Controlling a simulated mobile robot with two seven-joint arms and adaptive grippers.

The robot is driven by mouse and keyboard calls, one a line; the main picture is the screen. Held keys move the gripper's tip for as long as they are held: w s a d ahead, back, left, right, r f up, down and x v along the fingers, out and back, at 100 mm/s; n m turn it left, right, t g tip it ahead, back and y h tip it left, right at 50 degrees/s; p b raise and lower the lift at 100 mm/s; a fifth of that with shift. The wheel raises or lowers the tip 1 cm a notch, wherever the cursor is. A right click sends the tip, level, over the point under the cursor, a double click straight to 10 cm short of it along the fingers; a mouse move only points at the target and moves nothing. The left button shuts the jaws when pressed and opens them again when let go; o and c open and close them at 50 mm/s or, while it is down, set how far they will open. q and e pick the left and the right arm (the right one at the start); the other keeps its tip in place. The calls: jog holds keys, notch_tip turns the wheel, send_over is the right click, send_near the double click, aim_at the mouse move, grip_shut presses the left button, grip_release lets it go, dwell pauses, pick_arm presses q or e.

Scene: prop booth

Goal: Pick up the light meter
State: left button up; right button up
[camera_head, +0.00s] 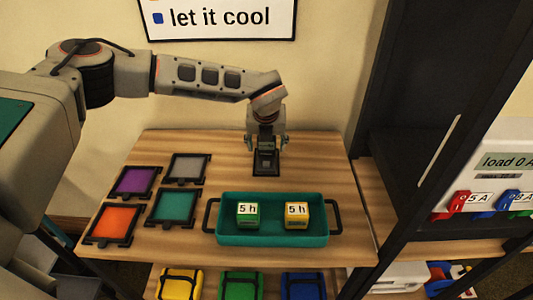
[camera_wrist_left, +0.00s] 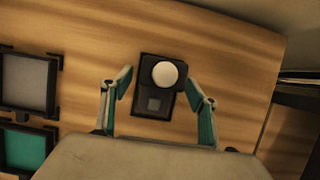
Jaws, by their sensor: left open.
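The light meter (camera_head: 265,163) is a small dark box on the wooden table (camera_head: 330,167), behind the teal tray. In the left wrist view the light meter (camera_wrist_left: 149,104) shows a round white dome and a small grey square window, and lies flat. My left gripper (camera_head: 266,140) is above it, pointing down. In the left wrist view its open fingers (camera_wrist_left: 160,88) stand on either side of the light meter, with a gap to each side. Nothing is held. My right gripper is in neither view.
The teal tray (camera_head: 273,239) with dark handles holds a green block (camera_head: 248,213) and an orange block (camera_head: 297,214), both marked "5 h". Framed purple (camera_head: 135,181), grey (camera_head: 187,168), orange (camera_head: 113,223) and teal (camera_head: 174,206) squares lie left. A dark rack (camera_head: 362,120) stands right.

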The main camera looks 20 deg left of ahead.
pick_arm(q)
jog(key=shift+r, duration=0.1)
jog(key=c, duration=1.5)
